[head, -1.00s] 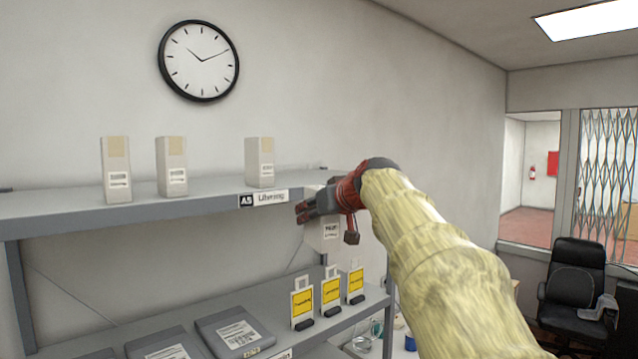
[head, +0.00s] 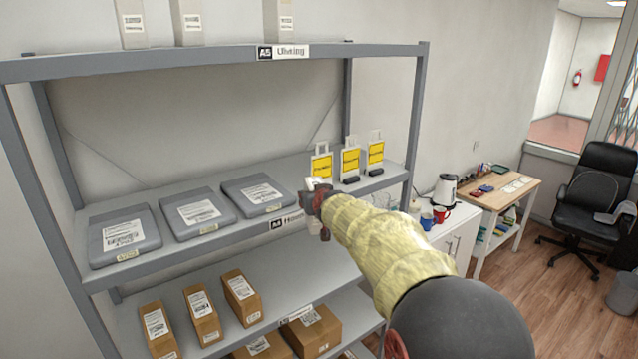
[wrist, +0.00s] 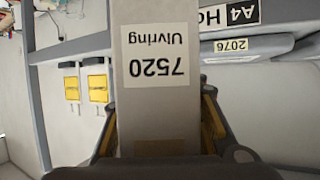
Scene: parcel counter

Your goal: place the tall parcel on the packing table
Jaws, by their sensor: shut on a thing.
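The tall parcel (wrist: 155,105) is a pale grey-white box with a white label reading 7520 Ulvring, upside down in the wrist view. My gripper (wrist: 160,128) is shut on it, with a finger on each side. In the head view my gripper (head: 318,200) is in front of the rack, near the right part of the A4 shelf edge; it and my arm hide most of the parcel there. A light wooden table (head: 503,194), which looks like the packing table, stands at the right by the wall, well away from my gripper.
The grey rack (head: 150,63) holds several tall parcels on top, grey flat packs (head: 198,210), yellow-labelled stands (head: 350,160) and brown boxes (head: 240,297). A white cabinet with a kettle (head: 445,190) and mugs adjoins the table. A black chair (head: 598,200) stands right; small items occupy the tabletop.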

